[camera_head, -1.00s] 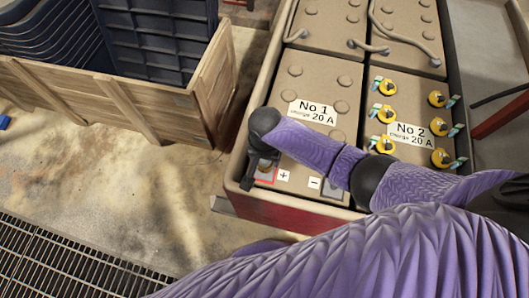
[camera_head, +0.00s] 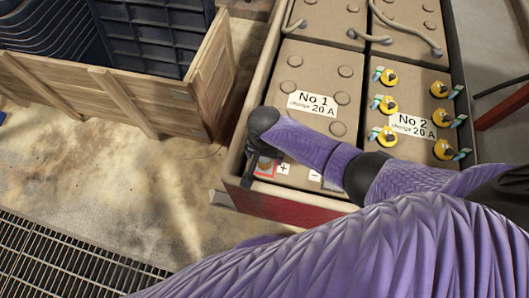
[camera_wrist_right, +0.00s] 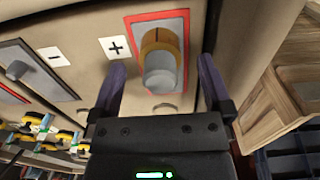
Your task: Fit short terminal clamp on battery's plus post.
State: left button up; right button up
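The plus post, a grey cylinder (camera_wrist_right: 160,78), stands in a red-edged recess beside the "+" label on battery No 1 (camera_head: 337,125). A gold-brown band (camera_wrist_right: 163,42) shows against the post; I cannot tell whether this is the short terminal clamp. My right gripper (camera_wrist_right: 163,66) is open, with one finger on each side of the post and visible gaps. In the head view this gripper (camera_head: 258,172) is over the battery's near left corner, partly hidden by my wrist. My left gripper is not in view.
The minus post (camera_wrist_right: 17,70) is in a nearby recess. Battery No 2 (camera_head: 412,150) carries several yellow caps. The battery crate's rim (camera_head: 245,125) runs close by. A wooden crate (camera_head: 150,95) with dark bins (camera_head: 155,40) stands left. The floor between them is open.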

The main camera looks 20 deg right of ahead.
jog(key=shift+r, duration=0.3)
notch_tip(320, 180, up, 8)
jog(key=p, duration=0.7)
jog(key=shift+r, duration=0.25)
jog(key=shift+r+p, duration=0.3)
jog(key=shift+r, duration=0.2)
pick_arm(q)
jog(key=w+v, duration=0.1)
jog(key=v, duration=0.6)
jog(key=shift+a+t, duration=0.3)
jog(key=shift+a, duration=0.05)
pick_arm(e)
jog(key=shift+f, duration=0.1)
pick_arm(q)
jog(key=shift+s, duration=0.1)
